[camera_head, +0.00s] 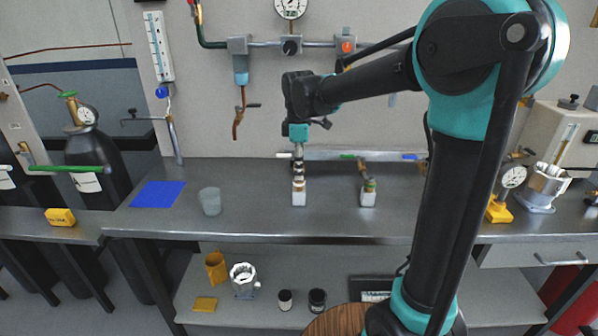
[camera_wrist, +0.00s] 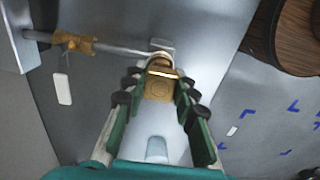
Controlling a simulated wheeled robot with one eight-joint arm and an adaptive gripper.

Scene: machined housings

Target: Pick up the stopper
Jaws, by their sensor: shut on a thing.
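The stopper (camera_wrist: 160,86) looks like a small tan-brown piece with a faint circle on its face, in the middle of the wrist view. My gripper (camera_wrist: 158,88) is shut on it, with green fingers and dark pads on both sides. In the head view my gripper (camera_head: 299,170) points down over a small white block (camera_head: 299,198) on the grey bench (camera_head: 250,218). The stopper is too small to make out there, and I cannot tell whether it touches the block.
Right of my gripper stands another white block (camera_head: 368,199) with a brass-coloured fitting on top. A clear cup (camera_head: 210,201) and a blue sheet (camera_head: 158,194) are to the left. Pipes and a gauge (camera_head: 291,7) are on the wall behind. A yellow-based dial gauge (camera_head: 499,212) stands right.

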